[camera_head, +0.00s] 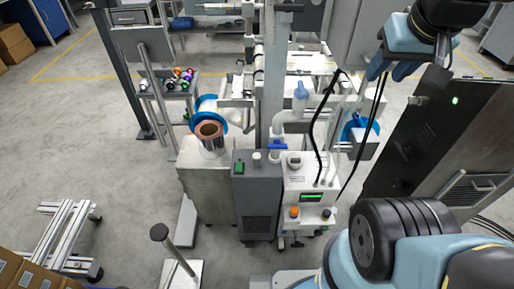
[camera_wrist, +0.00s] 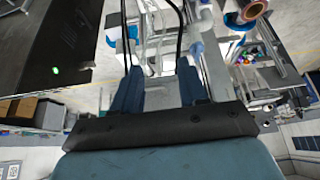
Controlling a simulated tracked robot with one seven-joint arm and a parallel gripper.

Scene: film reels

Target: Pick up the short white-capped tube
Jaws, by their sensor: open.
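A small tray on a stand (camera_head: 176,95) at the upper left in the head view holds several small items with coloured ends, pink, orange, green, dark and pale. A pale-ended item (camera_head: 144,85) lies at its left; it is too small to tell if this is the short white-capped tube. The cluster of coloured items (camera_wrist: 249,57) also shows at the upper right in the wrist view. My gripper (camera_wrist: 160,85) is open and empty, its two blue fingers apart. In the head view my gripper (camera_head: 388,70) is at the upper right, far from the tray.
A copper-coloured reel with blue flanges (camera_head: 208,127) stands on a metal machine between the tray and my arm. A grey post (camera_head: 274,75) and black cables (camera_head: 322,120) rise mid-view. A dark cabinet (camera_head: 425,135) stands at the right. Floor at the left is partly open.

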